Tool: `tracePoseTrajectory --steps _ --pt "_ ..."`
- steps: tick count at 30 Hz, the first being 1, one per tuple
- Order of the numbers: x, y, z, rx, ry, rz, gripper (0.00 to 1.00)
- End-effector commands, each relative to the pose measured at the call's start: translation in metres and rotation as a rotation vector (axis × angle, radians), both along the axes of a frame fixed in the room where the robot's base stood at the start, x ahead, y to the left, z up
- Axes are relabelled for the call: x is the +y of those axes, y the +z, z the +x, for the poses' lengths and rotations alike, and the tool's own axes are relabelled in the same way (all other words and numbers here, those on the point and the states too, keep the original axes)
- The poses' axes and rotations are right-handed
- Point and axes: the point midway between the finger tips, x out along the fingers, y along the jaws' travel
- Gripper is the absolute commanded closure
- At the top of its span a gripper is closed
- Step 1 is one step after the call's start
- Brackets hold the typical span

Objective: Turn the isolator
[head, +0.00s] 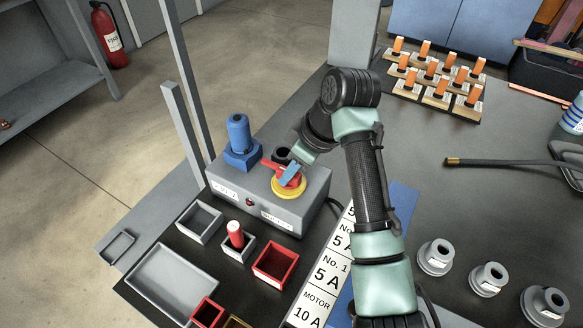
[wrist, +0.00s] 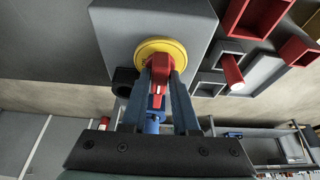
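The isolator is a red handle (head: 271,165) on a round yellow plate (head: 289,188), on top of a grey box (head: 300,208). In the wrist view the red handle (wrist: 160,66) stands in front of the yellow plate (wrist: 152,48). My gripper (head: 290,174) is at the handle from above, its blue fingers partly covering it. In the wrist view my gripper (wrist: 160,75) has one finger on each side of the handle, with no clear gap at the tips. The handle's exact angle is partly hidden by the fingers.
A blue plug-like part (head: 238,134) stands on the box left of the isolator. Grey flanged parts (head: 436,257) stand at right; orange-handled pieces (head: 424,51) sit behind.

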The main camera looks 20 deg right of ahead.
Motion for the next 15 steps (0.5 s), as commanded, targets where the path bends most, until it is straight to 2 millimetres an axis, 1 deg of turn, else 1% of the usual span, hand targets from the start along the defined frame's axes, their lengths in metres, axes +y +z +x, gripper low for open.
tracePoseTrajectory --steps 1,3,4,15 --pt "0.0000 0.0002 -0.0001 0.000 0.000 0.000 0.83" --pt "0.0000 0.0002 -0.0001 0.000 0.000 0.000 0.95" --pt "0.0000 0.0002 -0.0001 0.000 0.000 0.000 1.00" --pt "0.0005 0.0014 -0.0005 0.001 -0.012 0.001 1.00"
